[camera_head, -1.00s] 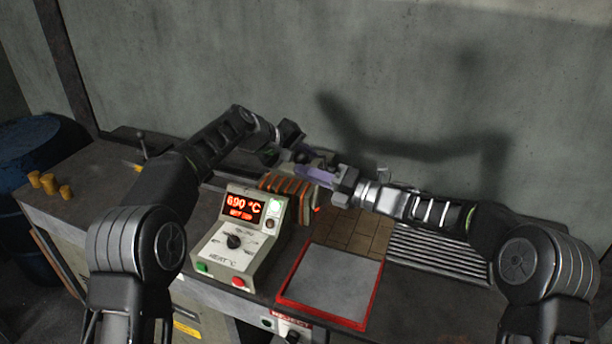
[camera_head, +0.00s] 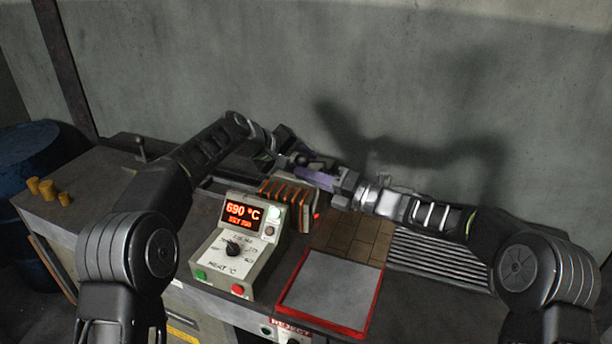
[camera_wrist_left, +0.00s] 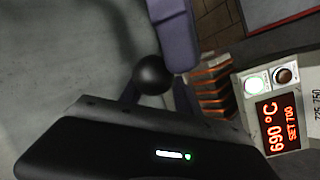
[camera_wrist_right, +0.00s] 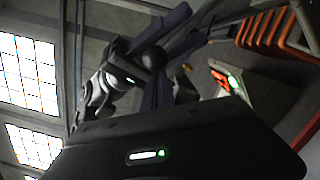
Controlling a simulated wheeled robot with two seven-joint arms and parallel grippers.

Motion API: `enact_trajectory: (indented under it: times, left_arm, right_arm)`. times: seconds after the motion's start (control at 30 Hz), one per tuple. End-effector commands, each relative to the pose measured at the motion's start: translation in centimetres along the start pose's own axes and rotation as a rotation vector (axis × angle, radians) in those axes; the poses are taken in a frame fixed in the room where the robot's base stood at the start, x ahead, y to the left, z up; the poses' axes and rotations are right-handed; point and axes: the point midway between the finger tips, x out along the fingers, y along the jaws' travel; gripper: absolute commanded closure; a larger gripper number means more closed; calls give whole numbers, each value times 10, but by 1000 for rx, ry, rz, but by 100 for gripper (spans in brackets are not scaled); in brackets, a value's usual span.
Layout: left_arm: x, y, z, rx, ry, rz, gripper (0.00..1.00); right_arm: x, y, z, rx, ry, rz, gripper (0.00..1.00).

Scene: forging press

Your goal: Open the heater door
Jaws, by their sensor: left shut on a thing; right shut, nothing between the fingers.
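The heater (camera_head: 285,191) has glowing orange ribs and stands behind a control box (camera_head: 240,246) reading 690 °C. My left gripper (camera_head: 289,158) is above and behind the heater. In the left wrist view it is shut on a black ball knob (camera_wrist_left: 153,74), which also shows in the right wrist view (camera_wrist_right: 152,58). My right gripper (camera_head: 315,176) comes in from the right, its purplish fingers shut and empty. They lie close beside the knob and my left gripper; I cannot tell if they touch. The door panel is not clearly visible behind the arms.
A red-edged tray (camera_head: 372,309) lies in front, with brown tiles (camera_head: 352,237) and a slatted grey grate (camera_head: 440,262) behind it. Yellowish cylinders (camera_head: 47,189) stand at the bench's left end. A blue drum (camera_head: 25,150) stands beyond it. A concrete wall closes the back.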

Motion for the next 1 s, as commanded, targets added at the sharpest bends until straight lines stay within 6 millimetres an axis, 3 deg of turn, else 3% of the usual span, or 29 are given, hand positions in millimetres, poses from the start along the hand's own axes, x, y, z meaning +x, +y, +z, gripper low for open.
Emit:
enact_trajectory:
  times: [0.03,0.5,0.7,1.0]
  left_arm:
    - [-4,4,11,6,-29,1,67]
    - [-97,-6,-5,-2,2,-7,67]
    - [-110,-6,-4,-3,1,-5,67]
    - [-110,-5,-4,-3,1,-4,67]
  right_arm:
    - [-4,1,12,-5,-26,-7,100]
    - [-4,0,11,-4,-24,-5,100]
    - [-2,0,8,-2,-17,-3,100]
    - [-2,0,6,-1,-13,-3,100]
